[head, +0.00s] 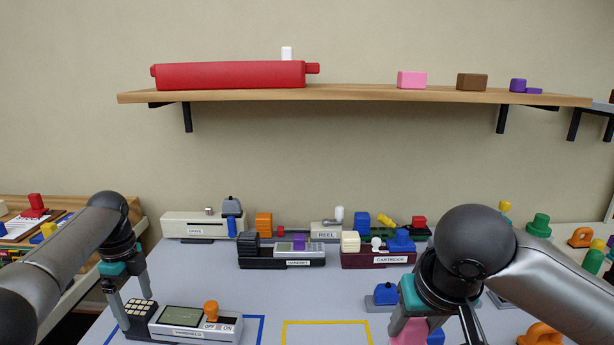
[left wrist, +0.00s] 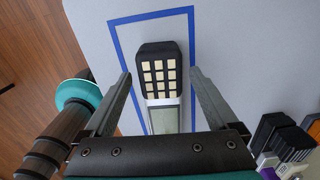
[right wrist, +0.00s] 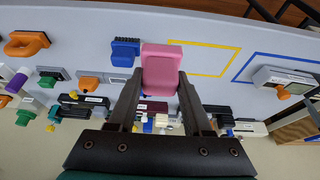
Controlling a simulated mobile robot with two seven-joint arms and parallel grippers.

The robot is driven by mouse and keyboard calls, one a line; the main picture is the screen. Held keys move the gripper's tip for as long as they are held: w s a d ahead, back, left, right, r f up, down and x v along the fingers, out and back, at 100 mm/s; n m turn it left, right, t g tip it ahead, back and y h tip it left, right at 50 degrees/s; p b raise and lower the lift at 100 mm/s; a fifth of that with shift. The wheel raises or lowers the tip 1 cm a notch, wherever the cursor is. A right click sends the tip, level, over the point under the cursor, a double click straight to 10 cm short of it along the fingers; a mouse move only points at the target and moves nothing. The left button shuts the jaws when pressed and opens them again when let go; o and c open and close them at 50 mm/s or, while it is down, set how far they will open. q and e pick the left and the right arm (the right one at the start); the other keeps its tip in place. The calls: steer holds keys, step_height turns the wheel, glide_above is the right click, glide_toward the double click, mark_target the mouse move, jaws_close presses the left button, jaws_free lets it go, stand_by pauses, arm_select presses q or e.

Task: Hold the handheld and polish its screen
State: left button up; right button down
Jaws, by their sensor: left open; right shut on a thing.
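The handheld (head: 192,333) lies on the table inside a blue outline. It has a greenish screen (head: 183,315), an orange knob and a black keypad end with cream keys (head: 140,308). My left gripper (head: 132,297) is open around the keypad end. In the left wrist view its fingers stand either side of the keypad (left wrist: 160,72), with gaps. My right gripper (right wrist: 160,78) is shut on a pink block (right wrist: 162,58), which also shows in the head view (head: 410,333), right of the yellow outline. The block is away from the screen.
The yellow outline (head: 326,322) on the table is empty. A blue piece on a grey base (head: 385,294) stands close to my right gripper. Cartridge (head: 378,259) and cassette-like devices line the back. An orange handle (head: 540,335) lies at the right. A shelf (head: 350,96) hangs above.

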arm_select(q)
steer(key=shift+f+b, duration=0.7)
steer(key=shift+f, duration=1.05)
jaws_close()
steer(key=shift+r, duration=0.1)
